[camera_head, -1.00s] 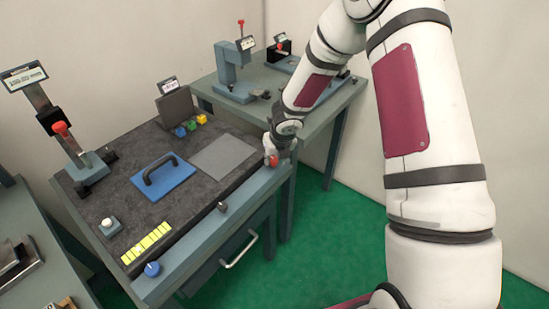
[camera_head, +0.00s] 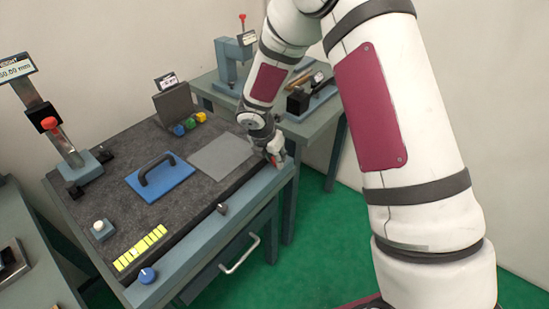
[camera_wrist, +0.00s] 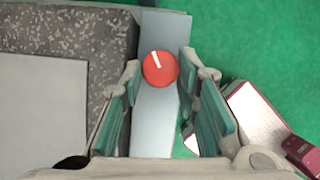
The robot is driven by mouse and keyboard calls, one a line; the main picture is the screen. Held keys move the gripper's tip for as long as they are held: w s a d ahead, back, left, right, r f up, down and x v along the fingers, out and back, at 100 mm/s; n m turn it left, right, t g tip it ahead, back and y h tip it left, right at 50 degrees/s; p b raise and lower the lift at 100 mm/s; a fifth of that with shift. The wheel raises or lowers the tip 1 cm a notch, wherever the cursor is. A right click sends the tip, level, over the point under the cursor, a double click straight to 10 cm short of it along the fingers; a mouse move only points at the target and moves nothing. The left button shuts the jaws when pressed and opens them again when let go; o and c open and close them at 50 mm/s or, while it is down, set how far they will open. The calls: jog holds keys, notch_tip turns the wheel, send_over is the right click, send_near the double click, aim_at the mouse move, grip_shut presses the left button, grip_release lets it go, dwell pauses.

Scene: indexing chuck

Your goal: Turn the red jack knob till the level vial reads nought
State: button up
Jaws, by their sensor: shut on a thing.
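The red jack knob (camera_wrist: 160,68) has a white pointer line. It sits on the blue-grey front rail of the bench, at the right end. My gripper (camera_wrist: 161,64) is shut on it, one finger on each side. In the head view my gripper (camera_head: 274,152) is at that rail's right end and hides most of the knob. A yellow segmented strip (camera_head: 140,248) on the front left of the dark bench top looks like the level vial. Its reading is too small to make out.
A blue plate with a black handle (camera_head: 160,177) and a grey plate (camera_head: 222,156) lie on the speckled bench top (camera_head: 120,155). A blue knob (camera_head: 148,275) is at the rail's left end. A height gauge (camera_head: 65,145) stands at the back left. Another table is behind.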

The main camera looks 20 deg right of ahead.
jog(key=shift+w+m+h+b, duration=0.15)
jog(key=shift+m+h+b, duration=0.2)
jog(key=shift+m, duration=0.65)
jog(key=shift+g, duration=0.3)
jog(key=shift+d, duration=0.1)
jog(key=o, duration=1.2)
jog(key=shift+c, duration=0.2)
jog(key=shift+a+r, duration=0.1)
jog(key=shift+a, duration=0.1)
jog(key=shift+a+r, duration=0.1)
jog(key=shift+r, duration=0.1)
jog(key=v, duration=0.7)
jog(key=shift+d+r, duration=0.2)
